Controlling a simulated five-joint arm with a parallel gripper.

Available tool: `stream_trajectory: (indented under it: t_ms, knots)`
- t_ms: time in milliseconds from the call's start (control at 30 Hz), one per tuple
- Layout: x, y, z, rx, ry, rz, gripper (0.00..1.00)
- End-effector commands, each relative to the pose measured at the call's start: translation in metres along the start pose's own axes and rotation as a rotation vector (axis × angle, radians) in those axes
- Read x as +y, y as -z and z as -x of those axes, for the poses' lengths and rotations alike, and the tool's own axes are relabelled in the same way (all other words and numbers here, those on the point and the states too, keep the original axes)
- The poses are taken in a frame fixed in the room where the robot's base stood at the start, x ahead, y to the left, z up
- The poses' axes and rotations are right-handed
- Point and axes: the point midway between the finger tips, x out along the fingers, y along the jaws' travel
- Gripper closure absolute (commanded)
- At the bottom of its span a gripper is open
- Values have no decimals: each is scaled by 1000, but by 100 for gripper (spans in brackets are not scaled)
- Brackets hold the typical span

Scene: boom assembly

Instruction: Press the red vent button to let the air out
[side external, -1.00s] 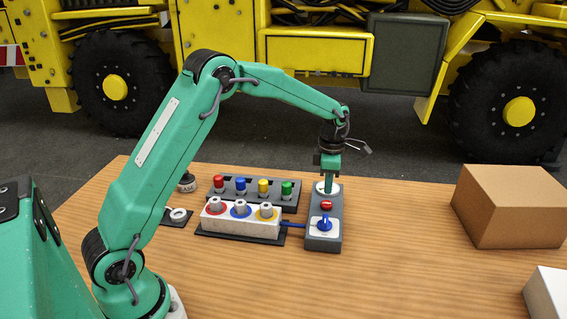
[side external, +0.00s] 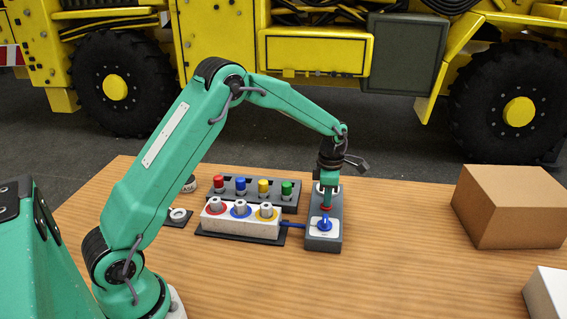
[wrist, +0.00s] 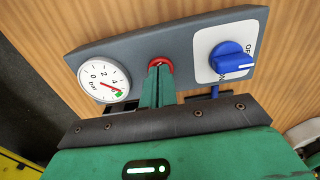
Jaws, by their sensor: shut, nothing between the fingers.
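The red vent button (wrist: 160,62) sits in the middle of a grey control box (side external: 323,243), between a pressure gauge and a blue knob. My gripper (wrist: 159,76) is shut and empty, pointing down at the button. Its fingertips overlap the near part of the button in the wrist view; I cannot tell whether they touch it. In the side view my gripper (side external: 325,205) hides most of the button. The round white gauge (wrist: 103,78) reads in bar, and its red needle points near the green mark by 4. The blue knob (wrist: 231,56) is on a white plate.
A white block with three ringed ports (side external: 240,222) stands left of the box, joined by a blue hose (side external: 292,224). Behind it is a rack of coloured caps (side external: 250,196). A cardboard box (side external: 510,208) stands at right. The table between is clear.

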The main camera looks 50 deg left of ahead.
Motion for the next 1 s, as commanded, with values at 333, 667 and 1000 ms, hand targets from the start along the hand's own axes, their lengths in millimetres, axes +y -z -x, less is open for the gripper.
stream_trajectory:
  t_ms: [333, 667, 1000]
  knots:
    - [-4, 2, -16, 9, 11, -1, 100]
    - [-2, 1, -1, 6, 7, -1, 100]
    - [2, -2, 53, -9, -10, 0, 100]
